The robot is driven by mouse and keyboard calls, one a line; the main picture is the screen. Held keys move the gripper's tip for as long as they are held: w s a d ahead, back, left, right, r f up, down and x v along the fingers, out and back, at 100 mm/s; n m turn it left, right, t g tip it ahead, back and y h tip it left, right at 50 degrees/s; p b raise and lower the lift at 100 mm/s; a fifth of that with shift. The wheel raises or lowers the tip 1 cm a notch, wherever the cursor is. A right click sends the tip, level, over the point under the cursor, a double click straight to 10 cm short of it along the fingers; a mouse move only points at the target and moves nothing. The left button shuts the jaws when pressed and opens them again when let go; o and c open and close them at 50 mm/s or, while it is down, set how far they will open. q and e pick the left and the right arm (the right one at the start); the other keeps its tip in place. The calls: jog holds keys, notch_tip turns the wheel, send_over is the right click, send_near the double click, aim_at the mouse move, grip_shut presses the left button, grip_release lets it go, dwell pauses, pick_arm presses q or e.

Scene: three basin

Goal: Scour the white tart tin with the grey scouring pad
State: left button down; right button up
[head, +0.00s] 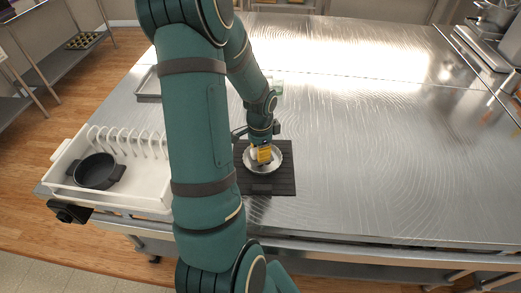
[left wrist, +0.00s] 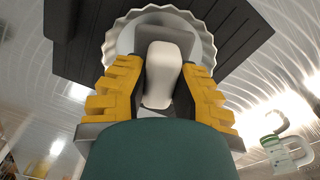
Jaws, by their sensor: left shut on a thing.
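The white tart tin (head: 262,171), with a fluted rim, lies on a dark ribbed mat (head: 286,184) on the metal table. In the left wrist view the tin (left wrist: 122,40) is just beyond my fingertips. My left gripper (head: 264,154), with yellow fingers, is over the tin's middle. In the wrist view my left gripper (left wrist: 163,95) is shut on a pale rounded grip, which I take to be the scouring pad's (left wrist: 164,65). The pad's underside is hidden, so I cannot tell whether it touches the tin. My right gripper is not in view.
A white dish rack (head: 120,196) with a black two-handled pot (head: 97,172) stands at the left table edge. A metal tray (head: 148,88) lies behind my arm. A clear and green container (left wrist: 285,148) stands beyond the mat.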

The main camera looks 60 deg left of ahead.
pick_arm(q)
jog(key=shift+f, duration=0.3)
dwell(0.4)
jog(key=shift+f+b, duration=0.35)
jog(key=shift+b, duration=0.2)
jog(key=shift+f, duration=0.2)
jog(key=shift+w+d, duration=0.15)
jog(key=shift+w, duration=0.6)
jog(key=shift+s, duration=0.1)
jog(key=shift+s, duration=0.7)
